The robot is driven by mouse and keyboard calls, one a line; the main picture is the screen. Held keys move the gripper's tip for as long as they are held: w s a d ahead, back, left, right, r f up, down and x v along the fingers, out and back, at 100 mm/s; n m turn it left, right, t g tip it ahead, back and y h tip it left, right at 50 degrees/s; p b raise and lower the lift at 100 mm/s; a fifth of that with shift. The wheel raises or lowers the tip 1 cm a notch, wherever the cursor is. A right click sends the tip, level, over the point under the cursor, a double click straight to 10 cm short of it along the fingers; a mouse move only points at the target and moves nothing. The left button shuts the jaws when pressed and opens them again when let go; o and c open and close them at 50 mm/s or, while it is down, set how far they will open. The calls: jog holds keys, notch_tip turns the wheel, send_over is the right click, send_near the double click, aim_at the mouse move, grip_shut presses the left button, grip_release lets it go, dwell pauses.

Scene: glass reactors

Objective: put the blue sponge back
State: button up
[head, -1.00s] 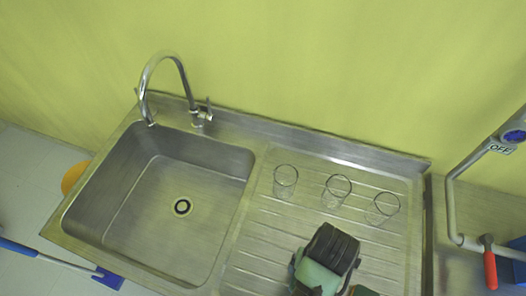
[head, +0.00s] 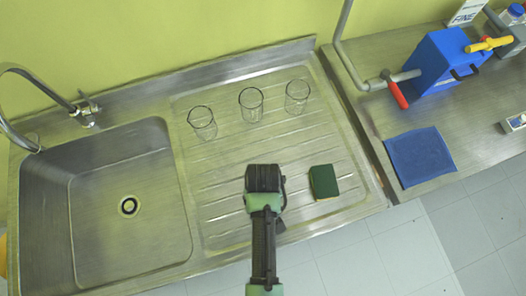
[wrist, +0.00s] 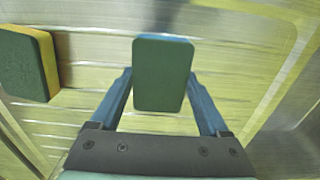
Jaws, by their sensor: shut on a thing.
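My gripper (head: 264,180) is over the ribbed drainboard in the head view. In the wrist view its two blue fingers are shut on a sponge (wrist: 163,75) with a dark green face and a blue edge at the top. The head view does not show this sponge; my gripper hides it. A second sponge (head: 323,181), dark green on top with a yellow layer in the wrist view (wrist: 27,65), lies on the drainboard to the right of my gripper.
Three clear glass beakers (head: 250,104) stand behind my gripper. The sink basin (head: 130,200) is to the left. A bench on the right bears a blue mat (head: 420,157), a blue box (head: 442,62) and a red-handled valve (head: 397,93). The drainboard's front has bare room.

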jog(key=shift+f, duration=0.15)
jog(key=o, duration=1.2)
jog(key=shift+c, duration=0.2)
